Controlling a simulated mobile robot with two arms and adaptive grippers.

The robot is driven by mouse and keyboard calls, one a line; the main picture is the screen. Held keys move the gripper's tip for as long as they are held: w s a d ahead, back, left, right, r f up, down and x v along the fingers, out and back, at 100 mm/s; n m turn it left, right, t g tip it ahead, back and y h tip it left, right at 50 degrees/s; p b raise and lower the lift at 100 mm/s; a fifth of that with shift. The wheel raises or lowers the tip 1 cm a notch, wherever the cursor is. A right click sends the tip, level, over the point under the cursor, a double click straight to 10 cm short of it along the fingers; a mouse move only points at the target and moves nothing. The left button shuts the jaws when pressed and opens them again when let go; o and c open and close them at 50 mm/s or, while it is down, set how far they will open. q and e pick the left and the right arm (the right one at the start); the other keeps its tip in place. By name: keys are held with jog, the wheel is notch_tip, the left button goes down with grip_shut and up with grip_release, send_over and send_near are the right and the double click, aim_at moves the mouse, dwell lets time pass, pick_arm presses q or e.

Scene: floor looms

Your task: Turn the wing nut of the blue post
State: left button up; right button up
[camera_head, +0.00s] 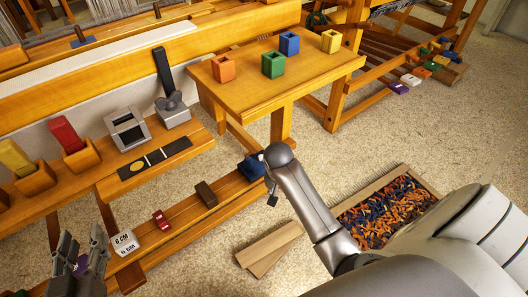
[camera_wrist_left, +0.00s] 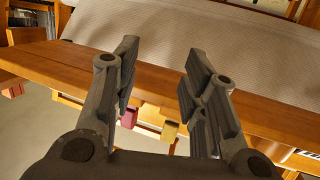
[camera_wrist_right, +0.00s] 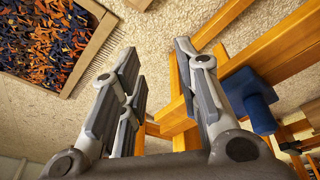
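A blue fitting (camera_head: 250,167) is at the right end of the low wooden rail, partly behind my right arm. In the right wrist view the blue piece (camera_wrist_right: 250,97) shows as a block with a rounded part, just right of the fingers against the wooden frame. I cannot make out a wing nut on it. My right gripper (camera_wrist_right: 160,95) is open with nothing between its fingers; in the head view it is mostly hidden by its arm. My left gripper (camera_head: 82,265) is open and empty at the lower left, also seen in the left wrist view (camera_wrist_left: 158,85).
A small table (camera_head: 320,75) holds coloured cubes. The low rail carries a brown block (camera_head: 206,194), a red piece (camera_head: 161,220) and a white marked block (camera_head: 124,243). A tray of orange and blue scraps (camera_head: 430,187) and wooden boards (camera_head: 268,249) lie on the carpet.

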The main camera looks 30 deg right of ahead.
jog(key=w+d+r+m, duration=0.1)
jog(key=w+r+m, duration=0.1)
jog(key=w, duration=0.3)
jog(key=w+d+r+m+g+y, duration=0.1)
jog(key=w+r+m, duration=0.1)
jog(key=w+m, duration=0.2)
jog(key=w+d+r+m+y, duration=0.1)
jog(key=w+d+r+m, duration=0.1)
jog(key=w, duration=0.3)
jog(key=shift+w+d+r+m+g, duration=0.1)
jog(key=shift+w+r+m+g, duration=0.3)
jog(key=shift+r+m, duration=0.15)
jog(key=shift+w+r+m, duration=0.25)
jog(key=shift+r, duration=0.15)
jog(key=shift+f, duration=0.35)
notch_tip(320, 180, down, 3)
jog(key=shift+f+b, duration=0.1)
jog(key=shift+b, duration=0.85)
notch_tip(320, 180, down, 3)
jog(key=shift+b, duration=0.75)
pick_arm(q)
jog(key=s+d+r+t+h, duration=0.1)
jog(key=s+r+t+h, duration=0.2)
jog(key=r+t, duration=0.6)
jog(key=shift+s+r+t, duration=0.2)
jog(key=shift+r+t, duration=0.1)
jog(key=shift+r, duration=2.6)
pick_arm(e)
jog(key=shift+f, duration=0.25)
grip_shut()
